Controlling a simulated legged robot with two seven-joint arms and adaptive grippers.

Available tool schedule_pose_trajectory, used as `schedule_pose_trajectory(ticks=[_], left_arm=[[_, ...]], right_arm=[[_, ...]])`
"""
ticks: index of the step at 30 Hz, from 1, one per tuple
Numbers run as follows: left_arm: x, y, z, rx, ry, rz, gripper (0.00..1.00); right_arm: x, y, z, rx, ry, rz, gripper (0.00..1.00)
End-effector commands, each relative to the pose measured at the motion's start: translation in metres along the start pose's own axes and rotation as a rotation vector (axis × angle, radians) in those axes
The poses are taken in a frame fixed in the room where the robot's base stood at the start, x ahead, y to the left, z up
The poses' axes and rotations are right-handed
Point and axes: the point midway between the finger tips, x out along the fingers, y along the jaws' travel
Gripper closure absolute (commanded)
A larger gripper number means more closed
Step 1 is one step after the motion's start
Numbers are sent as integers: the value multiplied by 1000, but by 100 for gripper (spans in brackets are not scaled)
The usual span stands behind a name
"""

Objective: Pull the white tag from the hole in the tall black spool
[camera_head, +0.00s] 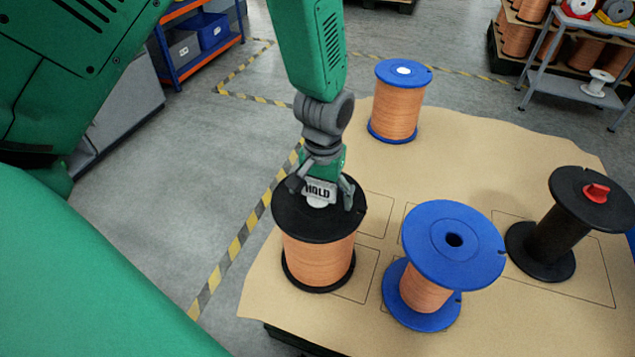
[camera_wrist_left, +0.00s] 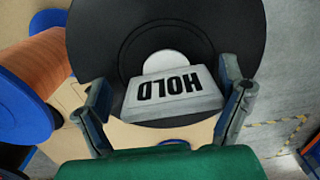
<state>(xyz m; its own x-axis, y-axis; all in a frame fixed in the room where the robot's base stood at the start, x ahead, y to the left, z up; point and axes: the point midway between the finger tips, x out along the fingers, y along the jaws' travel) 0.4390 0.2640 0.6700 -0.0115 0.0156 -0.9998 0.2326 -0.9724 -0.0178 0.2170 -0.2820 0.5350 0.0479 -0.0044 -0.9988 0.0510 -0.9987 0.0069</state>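The tall black spool (camera_head: 320,251), wound with copper wire, stands upright at the near left of the brown sheet. Its black top flange also shows in the left wrist view (camera_wrist_left: 98,38). The white tag (camera_head: 319,191), marked HOLD, sits at the centre of that flange with a round white part below it; it also shows in the left wrist view (camera_wrist_left: 172,104). My left gripper (camera_head: 322,190) is right over the flange, fingers spread on either side of the tag. In the wrist view its fingers (camera_wrist_left: 168,105) stand close to the tag's two ends. My right gripper is out of view.
A blue spool (camera_head: 430,240) with an open centre hole stands close to the right. An empty black spool (camera_head: 560,232) with a red piece on top is farther right. Another blue spool (camera_head: 397,105) with a white centre stands behind. Shelves line the back.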

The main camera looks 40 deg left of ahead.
Motion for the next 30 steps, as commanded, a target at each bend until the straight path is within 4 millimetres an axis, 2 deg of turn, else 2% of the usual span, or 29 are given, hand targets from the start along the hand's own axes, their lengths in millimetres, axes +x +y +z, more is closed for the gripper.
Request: schedule_pose_trajectory(ticks=[8,10,12,13,23,24,30], left_arm=[[4,-10,-4,-2,2,23,11],[4,-11,-4,-3,2,24,29],[4,-9,-4,-2,2,22,53],[3,-8,-3,-2,2,20,60],[1,-4,-1,-1,-1,12,60],[0,-4,0,-1,-1,13,66],[-3,-3,0,0,0,16,67]], right_arm=[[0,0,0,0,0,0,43],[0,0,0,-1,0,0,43],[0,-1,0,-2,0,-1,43],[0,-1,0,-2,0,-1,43],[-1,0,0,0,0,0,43],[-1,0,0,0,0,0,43],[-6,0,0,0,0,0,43]])
